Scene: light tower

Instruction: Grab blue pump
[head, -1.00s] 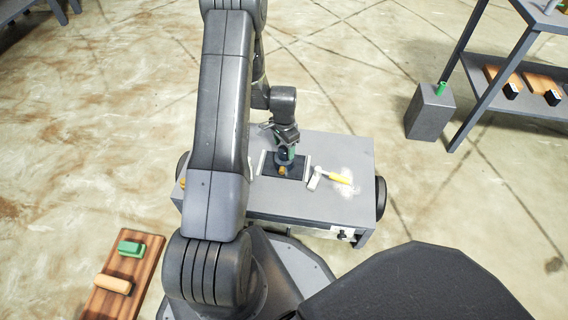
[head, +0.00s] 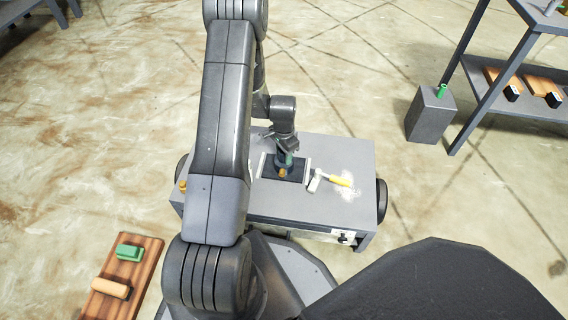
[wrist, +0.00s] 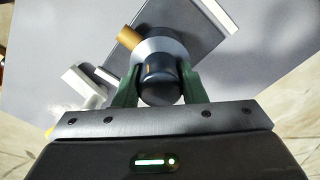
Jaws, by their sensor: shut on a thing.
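The blue pump (wrist: 160,82) is a dark blue cylinder with a pale collar and an orange-brown spout. In the head view the pump (head: 283,166) stands on a dark plate (head: 268,173) on top of the grey cart (head: 318,206). My gripper (wrist: 160,72) has its green fingers on both sides of the pump's body and is shut on it. My gripper also shows in the head view (head: 287,157), coming down from above. The pump's underside is hidden, so I cannot tell whether it is clear of the plate.
A small orange thing (head: 183,185) is at the cart's left edge. A wooden board (head: 122,277) with green and orange blocks is lower left. A grey box (head: 430,115) stands by the shelf (head: 530,105).

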